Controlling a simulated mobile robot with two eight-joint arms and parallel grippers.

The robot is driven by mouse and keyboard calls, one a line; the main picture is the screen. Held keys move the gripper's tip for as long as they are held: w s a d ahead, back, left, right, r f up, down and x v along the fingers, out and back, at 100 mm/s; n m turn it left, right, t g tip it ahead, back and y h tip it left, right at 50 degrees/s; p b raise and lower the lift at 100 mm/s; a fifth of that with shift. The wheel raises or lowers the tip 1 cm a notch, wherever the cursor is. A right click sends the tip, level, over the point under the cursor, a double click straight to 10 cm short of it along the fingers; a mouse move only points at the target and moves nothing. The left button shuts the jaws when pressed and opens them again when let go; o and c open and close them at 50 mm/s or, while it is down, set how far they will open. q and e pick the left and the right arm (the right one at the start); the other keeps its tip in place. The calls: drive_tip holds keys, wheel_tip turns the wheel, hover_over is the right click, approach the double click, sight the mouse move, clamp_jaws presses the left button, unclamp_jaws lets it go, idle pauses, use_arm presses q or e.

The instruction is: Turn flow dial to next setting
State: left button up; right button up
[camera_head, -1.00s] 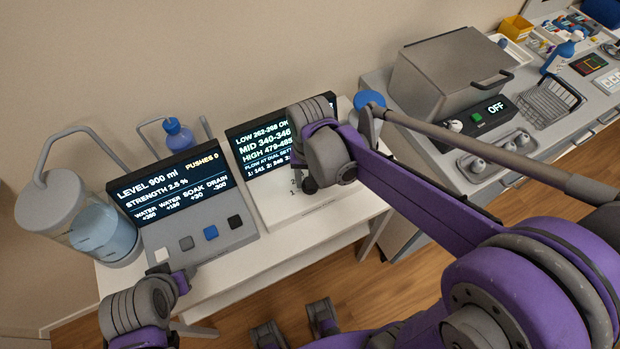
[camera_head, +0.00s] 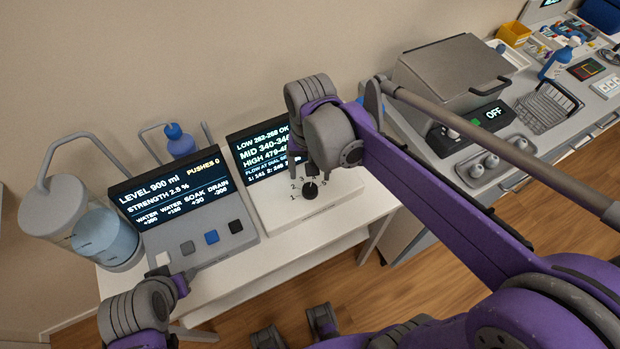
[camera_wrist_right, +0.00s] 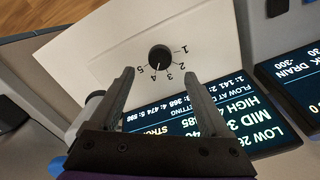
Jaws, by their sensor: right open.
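The flow dial (camera_head: 310,190) is a small black round knob on a white sloped panel (camera_head: 345,197), with numbers around it. In the right wrist view the dial (camera_wrist_right: 159,57) shows numbers 1 to 5, and its pale pointer mark seems to be near 4, though it is small. My right gripper (camera_head: 311,168) is just above the dial in the head view. In the right wrist view its two fingers (camera_wrist_right: 160,82) are apart, with nothing between them; the dial lies beyond their tips. My left gripper (camera_head: 180,279) is at the lower left, its opening unclear.
A dark flow screen (camera_head: 258,150) stands behind the dial, partly hidden by my right arm. To its left are a level display (camera_head: 170,188) with several buttons and a water jar (camera_head: 105,235). A grey lidded unit (camera_head: 455,70) reading OFF and a wire basket (camera_head: 548,105) are at right.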

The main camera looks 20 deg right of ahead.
drive_tip(key=shift+r, duration=2.1)
